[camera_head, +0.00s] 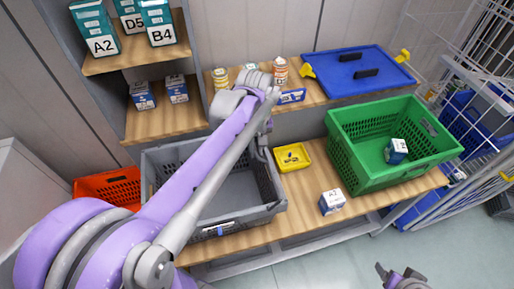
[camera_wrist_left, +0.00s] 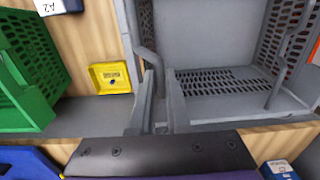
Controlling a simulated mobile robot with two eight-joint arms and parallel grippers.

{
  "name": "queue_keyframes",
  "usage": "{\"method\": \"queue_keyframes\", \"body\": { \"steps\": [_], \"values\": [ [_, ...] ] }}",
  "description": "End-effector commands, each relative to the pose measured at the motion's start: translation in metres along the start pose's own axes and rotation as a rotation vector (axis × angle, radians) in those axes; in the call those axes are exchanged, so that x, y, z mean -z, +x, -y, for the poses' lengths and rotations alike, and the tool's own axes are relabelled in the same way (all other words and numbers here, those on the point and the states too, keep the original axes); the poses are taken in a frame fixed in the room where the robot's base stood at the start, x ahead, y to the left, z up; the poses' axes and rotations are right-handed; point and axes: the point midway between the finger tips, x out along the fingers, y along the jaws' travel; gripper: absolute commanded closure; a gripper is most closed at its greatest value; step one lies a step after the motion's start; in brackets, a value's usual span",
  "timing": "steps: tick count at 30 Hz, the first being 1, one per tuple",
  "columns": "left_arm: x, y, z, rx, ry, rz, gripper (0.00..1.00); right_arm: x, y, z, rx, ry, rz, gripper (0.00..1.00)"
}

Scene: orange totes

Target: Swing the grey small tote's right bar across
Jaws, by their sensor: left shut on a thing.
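The grey small tote (camera_head: 243,214) stands on the wooden bench, partly hidden behind my left arm. Its inside looks empty where it shows. My left gripper (camera_head: 263,150) is at the tote's right back corner. In the left wrist view my left gripper (camera_wrist_left: 160,118) is shut on the tote's right bar (camera_wrist_left: 147,57), a grey bent rod at the tote's rim. The tote's other bar (camera_wrist_left: 284,66) lies along the opposite side in that view. My right gripper (camera_head: 402,277) is open and empty, low over the floor at the bottom right.
A yellow tray (camera_head: 292,157) sits close right of the grey tote. A green crate (camera_head: 357,168) holding a small box (camera_head: 396,150) stands further right. A blue-white box (camera_head: 332,201) is on the bench between.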

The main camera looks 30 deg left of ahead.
Motion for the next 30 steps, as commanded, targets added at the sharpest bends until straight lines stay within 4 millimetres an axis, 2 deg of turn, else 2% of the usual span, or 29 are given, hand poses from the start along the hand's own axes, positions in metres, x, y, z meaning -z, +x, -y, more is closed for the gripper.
{"method": "queue_keyframes", "body": {
  "steps": [7, 16, 24, 30],
  "values": [
    [0.000, 0.004, 0.016, 0.001, -0.002, 0.000, 0.96, -0.004, 0.003, 0.000, 0.000, 0.000, 0.004, 0.25],
    [0.000, 0.004, 0.017, 0.000, -0.001, 0.000, 0.96, -0.004, 0.003, 0.000, 0.000, 0.000, 0.004, 0.25],
    [0.000, 0.013, 0.032, 0.001, -0.002, 0.001, 0.96, -0.011, 0.007, 0.000, 0.000, 0.000, 0.010, 0.25],
    [0.000, 0.012, 0.033, 0.000, 0.000, 0.000, 0.96, -0.010, 0.007, 0.000, 0.000, 0.000, 0.010, 0.25]
  ]
}}
